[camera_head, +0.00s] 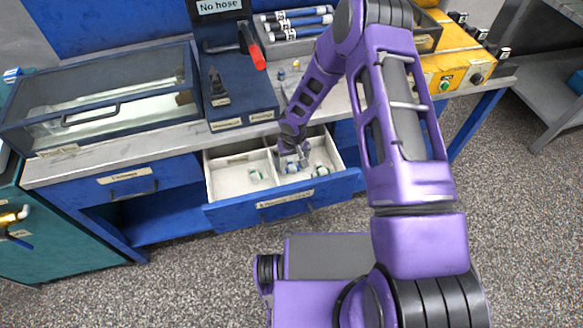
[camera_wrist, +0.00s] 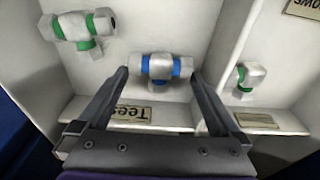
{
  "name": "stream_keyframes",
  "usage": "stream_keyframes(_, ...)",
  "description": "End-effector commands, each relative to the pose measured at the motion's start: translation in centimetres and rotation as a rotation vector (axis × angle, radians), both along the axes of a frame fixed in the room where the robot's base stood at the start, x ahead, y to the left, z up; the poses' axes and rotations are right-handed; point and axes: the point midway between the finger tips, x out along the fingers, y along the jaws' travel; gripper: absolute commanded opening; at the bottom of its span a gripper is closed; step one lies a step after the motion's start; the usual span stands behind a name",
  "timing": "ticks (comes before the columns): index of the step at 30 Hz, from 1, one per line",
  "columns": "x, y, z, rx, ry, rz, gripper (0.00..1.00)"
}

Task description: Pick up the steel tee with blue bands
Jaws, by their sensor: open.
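The steel tee with blue bands (camera_wrist: 160,67) lies in a white compartment of the open drawer, its bands at both ends of its bar and near its stem. In the wrist view my gripper (camera_wrist: 160,74) is open, with one fingertip to each side of the tee in the picture. Nothing is held. How far the fingertips are above the tee is hard to tell. In the head view my gripper (camera_head: 291,150) points down into the drawer, and the blue-banded tee (camera_head: 291,167) shows small beneath it.
A green-banded tee (camera_wrist: 85,28) lies in the same compartment. A green-banded fitting (camera_wrist: 248,78) lies beyond the divider (camera_wrist: 223,45). The drawer (camera_head: 230,212) stands open below the bench. A "Tees" label (camera_wrist: 128,113) is near the compartment wall. A glass-topped case (camera_head: 105,100) stands on the bench.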

Motion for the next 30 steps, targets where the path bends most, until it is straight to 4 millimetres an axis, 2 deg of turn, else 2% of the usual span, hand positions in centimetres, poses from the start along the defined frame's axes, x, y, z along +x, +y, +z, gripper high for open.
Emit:
stream_keyframes(7, 0.0, 0.0, -0.1, 0.0, 0.0, 0.0, 1.0)
stream_keyframes(20, 0.0, 0.0, -0.1, 0.0, 0.0, 0.0, 0.23)
stream_keyframes(26, 0.1, 0.0, 0.0, 0.0, -0.001, 0.0, 0.23)
stream_keyframes(30, 0.2, 0.0, 1.2, 0.001, -0.004, -0.002, 0.23)
